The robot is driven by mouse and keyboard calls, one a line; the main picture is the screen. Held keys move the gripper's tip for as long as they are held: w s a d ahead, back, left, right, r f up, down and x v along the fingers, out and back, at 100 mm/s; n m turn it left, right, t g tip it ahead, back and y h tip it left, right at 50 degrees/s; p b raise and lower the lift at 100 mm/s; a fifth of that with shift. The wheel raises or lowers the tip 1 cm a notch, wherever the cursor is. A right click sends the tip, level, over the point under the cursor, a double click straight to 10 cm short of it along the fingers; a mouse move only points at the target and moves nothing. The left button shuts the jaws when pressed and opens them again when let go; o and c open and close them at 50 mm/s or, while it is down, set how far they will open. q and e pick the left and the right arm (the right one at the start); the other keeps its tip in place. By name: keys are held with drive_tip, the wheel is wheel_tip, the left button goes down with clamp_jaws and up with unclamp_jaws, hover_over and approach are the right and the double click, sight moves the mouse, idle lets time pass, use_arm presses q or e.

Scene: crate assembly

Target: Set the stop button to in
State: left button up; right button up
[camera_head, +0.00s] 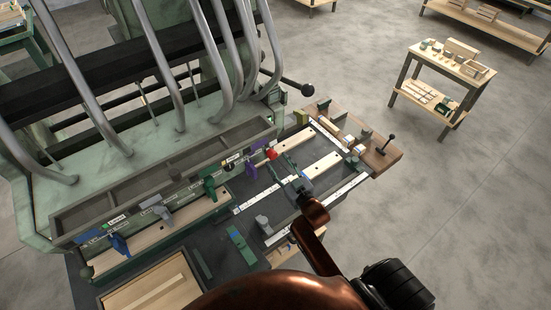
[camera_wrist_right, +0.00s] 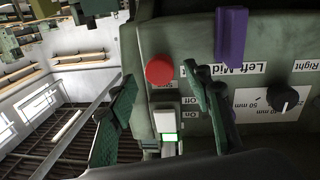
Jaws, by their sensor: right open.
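The stop button (camera_head: 271,154) is a round red knob at the right end of the machine's front panel. In the right wrist view the red button (camera_wrist_right: 159,70) shows its round face above a small white-and-green switch. I cannot tell from its face whether it is in or out. My right gripper (camera_head: 280,162) is just in front of the panel near the button. In the right wrist view its two green fingers (camera_wrist_right: 160,88) stand open and empty, with the button between and beyond their tips. Contact with the button cannot be made out. My left gripper is not in view.
A purple handle (camera_wrist_right: 231,36) and a black knob (camera_wrist_right: 283,98) are on the panel beside the button. Green, grey and blue clamps stand along the bench to the left. A wooden board with a black lever (camera_head: 388,142) lies right of the gripper.

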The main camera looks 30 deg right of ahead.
sight(272, 154)
drive_tip(key=shift+w, duration=1.35)
drive_tip(key=shift+c, duration=0.4)
clamp_jaws()
